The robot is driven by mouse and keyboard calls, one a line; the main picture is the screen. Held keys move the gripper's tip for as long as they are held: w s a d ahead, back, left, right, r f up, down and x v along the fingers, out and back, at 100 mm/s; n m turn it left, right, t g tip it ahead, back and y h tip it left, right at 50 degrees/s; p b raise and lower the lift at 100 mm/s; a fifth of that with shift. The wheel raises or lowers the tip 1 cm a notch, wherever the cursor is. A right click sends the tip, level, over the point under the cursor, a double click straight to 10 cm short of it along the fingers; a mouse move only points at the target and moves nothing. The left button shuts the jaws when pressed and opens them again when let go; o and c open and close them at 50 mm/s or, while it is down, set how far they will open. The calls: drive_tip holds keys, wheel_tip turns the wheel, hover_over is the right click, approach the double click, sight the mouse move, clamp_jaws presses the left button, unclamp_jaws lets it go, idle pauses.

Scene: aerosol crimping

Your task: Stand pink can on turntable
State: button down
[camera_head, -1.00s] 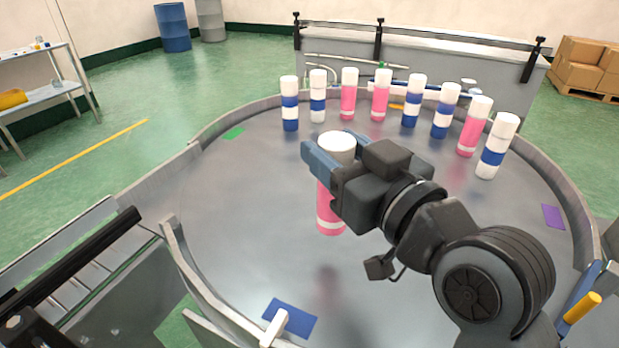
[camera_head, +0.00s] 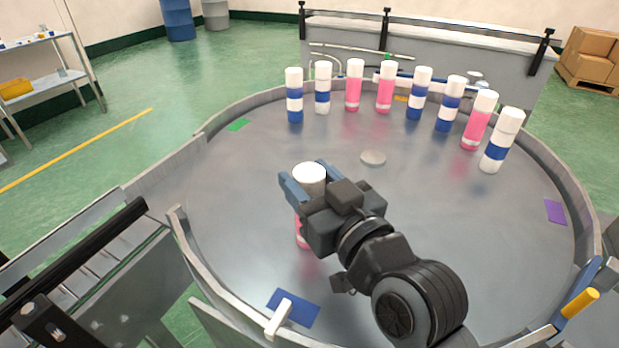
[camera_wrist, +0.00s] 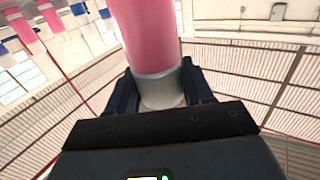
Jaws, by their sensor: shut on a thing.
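The pink can (camera_head: 301,231) with a white cap (camera_head: 309,173) is upright over the front left part of the grey turntable (camera_head: 430,215). My gripper (camera_head: 306,184) is shut around its upper end, with one blue-grey finger on each side. My gripper hides much of the can's body, and I cannot tell whether its base touches the surface. In the wrist view, the pink can (camera_wrist: 143,35) runs up and out of the picture, with its pale end between the fingers (camera_wrist: 160,92).
Several blue-and-white cans (camera_head: 294,97) and pink cans (camera_head: 354,88) stand along the turntable's far rim. A small grey disc (camera_head: 373,157) marks the middle. A blue patch (camera_head: 293,308) lies near the front edge under a white bar (camera_head: 279,317). The middle surface is clear.

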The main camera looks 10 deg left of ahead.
drive_tip(key=shift+c, duration=2.2)
unclamp_jaws()
drive_tip(key=shift+f, duration=0.1)
drive_tip(key=shift+r, duration=0.25)
drive_tip(key=b+v, duration=0.1)
drive_tip(key=v, duration=0.5)
drive_tip(key=shift+s+d+f+b, duration=0.15)
drive_tip(key=shift+f+b, duration=0.1)
drive_tip(key=shift+b, duration=0.15)
drive_tip(key=shift+s+d+r, duration=0.1)
drive_tip(key=shift+s+d, duration=0.25)
drive_tip(key=shift+s, duration=0.1)
